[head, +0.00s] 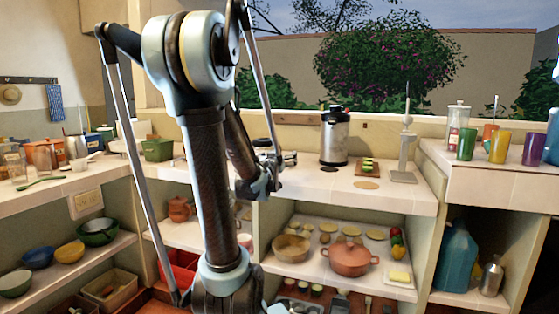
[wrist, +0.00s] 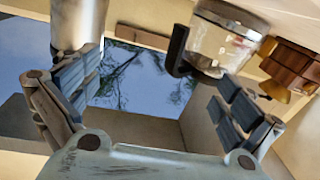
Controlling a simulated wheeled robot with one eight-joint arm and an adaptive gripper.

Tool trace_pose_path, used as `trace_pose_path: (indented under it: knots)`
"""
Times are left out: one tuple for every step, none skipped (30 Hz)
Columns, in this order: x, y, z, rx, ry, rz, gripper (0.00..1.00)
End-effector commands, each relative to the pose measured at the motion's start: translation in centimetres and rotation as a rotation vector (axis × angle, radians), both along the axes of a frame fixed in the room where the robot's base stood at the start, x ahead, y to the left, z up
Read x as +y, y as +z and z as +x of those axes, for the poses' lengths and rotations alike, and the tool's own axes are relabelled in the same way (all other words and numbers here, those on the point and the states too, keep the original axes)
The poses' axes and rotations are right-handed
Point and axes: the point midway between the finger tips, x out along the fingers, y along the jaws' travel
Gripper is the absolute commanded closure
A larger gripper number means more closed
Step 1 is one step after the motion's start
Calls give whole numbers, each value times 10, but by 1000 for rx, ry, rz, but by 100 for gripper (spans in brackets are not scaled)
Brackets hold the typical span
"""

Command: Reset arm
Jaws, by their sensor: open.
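My arm rises through the middle of the head view and folds back down. Its end, my gripper (head: 283,159), is in front of the counter and looks small and partly hidden by my arm links. In the wrist view my gripper (wrist: 152,98) is open, with its two padded fingers wide apart. Nothing is between them; sky and branches show through the gap.
A steel dispenser (head: 334,136) stands on the counter right of my gripper. Shelves below hold a terracotta pot (head: 350,257) and bowls. Colored cups (head: 501,146) stand at right. In the wrist view a clear vessel (wrist: 218,42) with a dark handle is near the right finger.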

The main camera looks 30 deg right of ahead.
Motion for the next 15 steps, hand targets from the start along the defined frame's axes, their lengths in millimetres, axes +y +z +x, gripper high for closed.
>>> trace_pose_path:
  knots:
    - [0, 0, 0, 0, 0, 0, 0]
    - [0, 0, 0, 0, 0, 0, 0]
    - [0, 0, 0, 0, 0, 0, 0]
    - [0, 0, 0, 0, 0, 0, 0]
    - [0, 0, 0, 0, 0, 0, 0]
    - [0, 0, 0, 0, 0, 0, 0]
    - [0, 0, 0, 0, 0, 0, 0]
    - [0, 0, 0, 0, 0, 0, 0]
    - [0, 0, 0, 0, 0, 0, 0]
    - [0, 0, 0, 0, 0, 0, 0]
    - [0, 0, 0, 0, 1, 0, 0]
    - [2, 0, 1, 1, 5, 1, 0]
    - [5, 0, 2, 4, 13, 3, 0]
    - [9, -1, 4, 7, 25, 6, 0]
    - [18, -2, 8, 13, 49, 12, 0]
